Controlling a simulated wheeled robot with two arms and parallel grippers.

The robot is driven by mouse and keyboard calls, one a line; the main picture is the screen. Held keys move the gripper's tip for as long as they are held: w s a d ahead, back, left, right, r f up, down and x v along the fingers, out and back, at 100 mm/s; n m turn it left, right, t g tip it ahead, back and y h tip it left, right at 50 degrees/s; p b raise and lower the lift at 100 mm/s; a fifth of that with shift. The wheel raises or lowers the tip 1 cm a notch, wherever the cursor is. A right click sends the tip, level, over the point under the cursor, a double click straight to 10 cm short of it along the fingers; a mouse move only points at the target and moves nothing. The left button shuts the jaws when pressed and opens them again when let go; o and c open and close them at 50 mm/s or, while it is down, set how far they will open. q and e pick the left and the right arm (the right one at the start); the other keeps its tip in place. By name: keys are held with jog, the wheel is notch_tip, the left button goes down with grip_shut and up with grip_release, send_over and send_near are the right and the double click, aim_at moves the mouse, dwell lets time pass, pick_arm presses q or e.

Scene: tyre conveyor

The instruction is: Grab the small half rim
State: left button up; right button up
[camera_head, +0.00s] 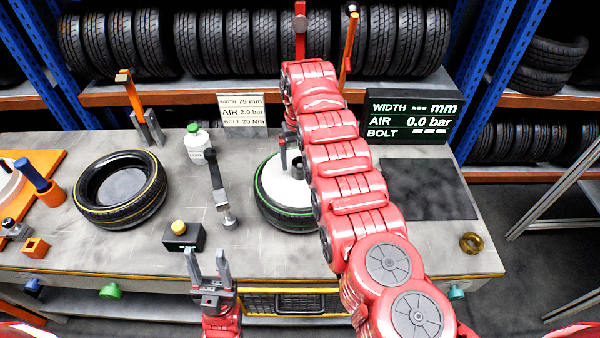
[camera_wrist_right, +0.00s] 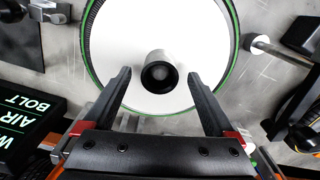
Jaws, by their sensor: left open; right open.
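A white disc with a raised grey hub, which looks like the small half rim (camera_wrist_right: 120,45), lies in a green-striped tyre (camera_wrist_right: 91,60). In the head view, the disc (camera_head: 277,186) and the tyre (camera_head: 288,223) are partly covered by my right arm. My right gripper (camera_wrist_right: 157,78) is open over the disc, its fingers on either side of the hub. I cannot tell whether they touch it. My right gripper is mostly hidden in the head view. My left gripper (camera_head: 207,256) is open and empty at the table's front edge.
A yellow-striped tyre (camera_head: 120,213) lies at left on the table. A black tool (camera_head: 216,180), a white bottle (camera_head: 197,143) and a black box with a yellow button (camera_head: 183,237) stand between the tyres. A display (camera_head: 415,120) stands behind; a dark mat (camera_head: 430,190) lies right.

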jog(key=shift+f, duration=1.05)
grip_shut()
